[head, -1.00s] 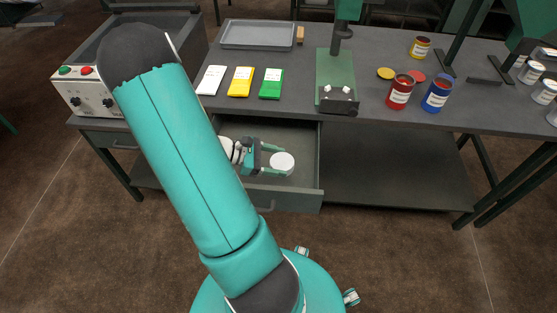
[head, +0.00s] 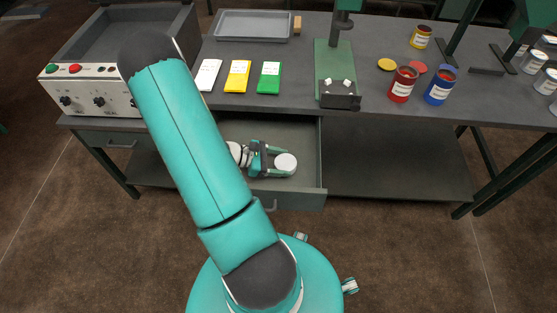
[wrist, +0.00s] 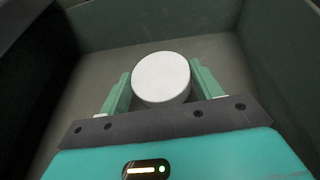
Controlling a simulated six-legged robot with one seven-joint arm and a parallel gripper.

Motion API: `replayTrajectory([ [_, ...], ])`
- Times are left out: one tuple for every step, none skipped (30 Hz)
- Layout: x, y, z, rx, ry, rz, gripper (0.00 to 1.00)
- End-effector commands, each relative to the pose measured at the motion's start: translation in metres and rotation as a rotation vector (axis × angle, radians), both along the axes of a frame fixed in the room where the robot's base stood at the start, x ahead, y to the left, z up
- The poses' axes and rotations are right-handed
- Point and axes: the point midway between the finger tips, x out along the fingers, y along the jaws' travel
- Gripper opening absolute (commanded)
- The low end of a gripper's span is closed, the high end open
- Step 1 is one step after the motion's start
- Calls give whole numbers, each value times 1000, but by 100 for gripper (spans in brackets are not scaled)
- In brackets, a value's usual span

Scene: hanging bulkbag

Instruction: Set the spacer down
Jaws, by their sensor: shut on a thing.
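The spacer is a white round disc (head: 286,163), held at my gripper's fingertips in the head view. My gripper (head: 280,162) is inside the open drawer (head: 318,165) under the bench. In the wrist view the spacer (wrist: 162,77) sits between the two green fingers of my gripper (wrist: 160,85), with its flat top facing the camera. The drawer floor (wrist: 95,75) shows around it. I cannot tell whether the spacer touches the drawer floor.
Drawer walls stand close around my gripper. On the bench above are a grey tray (head: 254,25), white, yellow (head: 237,76) and green packets, a green press stand (head: 333,70), and open red (head: 403,85) and blue (head: 440,87) cans. The lower shelf (head: 400,170) at right is bare.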

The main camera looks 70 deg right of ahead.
Motion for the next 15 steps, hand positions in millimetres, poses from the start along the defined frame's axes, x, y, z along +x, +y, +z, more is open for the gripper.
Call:
replayTrajectory([
  [-2,0,-3,-1,2,-2,33],
  [-2,0,-5,-2,0,-2,33],
  [-2,0,-5,-2,0,-2,33],
  [-2,0,-5,-2,0,-2,33],
  [-2,0,-5,-2,0,-1,33],
  [-2,0,-5,-2,0,-1,33],
  [-2,0,-5,-3,0,-1,33],
  [-2,-1,-5,-2,0,-1,33],
  [-2,-1,-5,-2,0,-1,33],
  [-3,-1,-6,-2,0,-1,33],
  [-3,-1,-6,-2,0,-2,33],
  [-2,-1,-8,-2,0,-2,33],
  [-2,-1,-8,-2,-1,-1,68],
  [-2,-1,-8,-2,-1,-1,74],
  [-2,-2,-8,-2,-1,-1,82],
])
